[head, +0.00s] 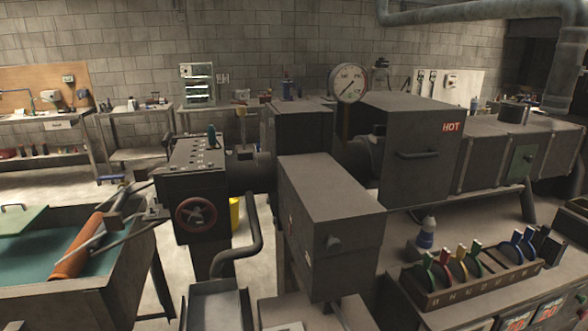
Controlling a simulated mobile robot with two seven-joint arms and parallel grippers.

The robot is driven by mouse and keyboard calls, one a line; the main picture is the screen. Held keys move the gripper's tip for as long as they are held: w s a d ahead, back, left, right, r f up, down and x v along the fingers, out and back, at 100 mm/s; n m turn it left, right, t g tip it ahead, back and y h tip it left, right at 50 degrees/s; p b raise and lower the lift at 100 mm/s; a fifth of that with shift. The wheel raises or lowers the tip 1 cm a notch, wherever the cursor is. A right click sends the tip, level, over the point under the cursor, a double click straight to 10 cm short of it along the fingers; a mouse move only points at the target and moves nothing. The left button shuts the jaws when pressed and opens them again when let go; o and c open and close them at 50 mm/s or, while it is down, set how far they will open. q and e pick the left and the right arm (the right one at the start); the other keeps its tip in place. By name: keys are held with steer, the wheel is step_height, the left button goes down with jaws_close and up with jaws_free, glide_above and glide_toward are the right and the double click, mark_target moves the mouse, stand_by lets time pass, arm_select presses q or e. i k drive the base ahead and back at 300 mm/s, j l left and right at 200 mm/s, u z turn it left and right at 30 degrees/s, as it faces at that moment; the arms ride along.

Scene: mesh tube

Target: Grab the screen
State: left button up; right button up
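I cannot tell at this size whether the tube is mesh or is the screen. Neither of my grippers can be made out in the head view.
A dark machine box (330,220) fills the centre, with a panel box (196,195) left of it. The tub (75,308) stands front left. Open floor (35,180) shows behind the tub.

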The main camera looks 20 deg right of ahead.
mark_target(528, 251)
steer(key=l, duration=2.15)
steer(key=l+u, duration=0.1)
steer(key=l, duration=2.1)
steer(key=i, duration=0.05)
